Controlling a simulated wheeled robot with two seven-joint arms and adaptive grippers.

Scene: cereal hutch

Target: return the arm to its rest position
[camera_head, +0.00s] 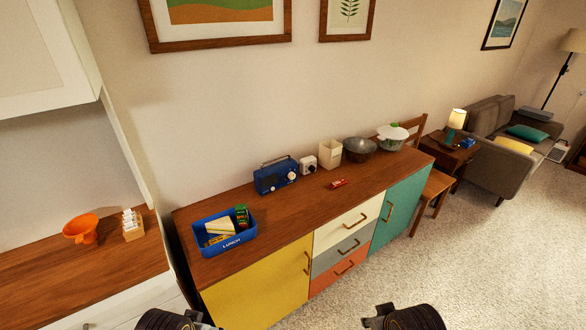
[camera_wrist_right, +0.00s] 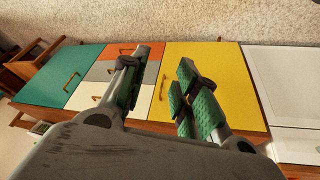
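My right gripper (camera_wrist_right: 158,88) shows in the right wrist view. Its two green-padded fingers stand apart with nothing between them. Behind the fingers are the sideboard's fronts, seen upside down, with drawers and a yellow door (camera_wrist_right: 228,75); the gripper does not appear to touch them. In the head view only dark rounded parts of my two arms show at the bottom edge, one left of centre and one right of centre. No fingers of either gripper show there, and my left gripper is out of view.
The wooden sideboard (camera_head: 290,215) carries a blue lunch box (camera_head: 207,247), blue radio (camera_head: 268,180), small white device (camera_head: 308,164), cream container (camera_head: 330,153), grey bowl (camera_head: 359,150), white lidded pot (camera_head: 392,137) and red item (camera_head: 338,184). An orange funnel-like object (camera_head: 80,229) is on the left counter. Carpet (camera_head: 480,260) is clear.

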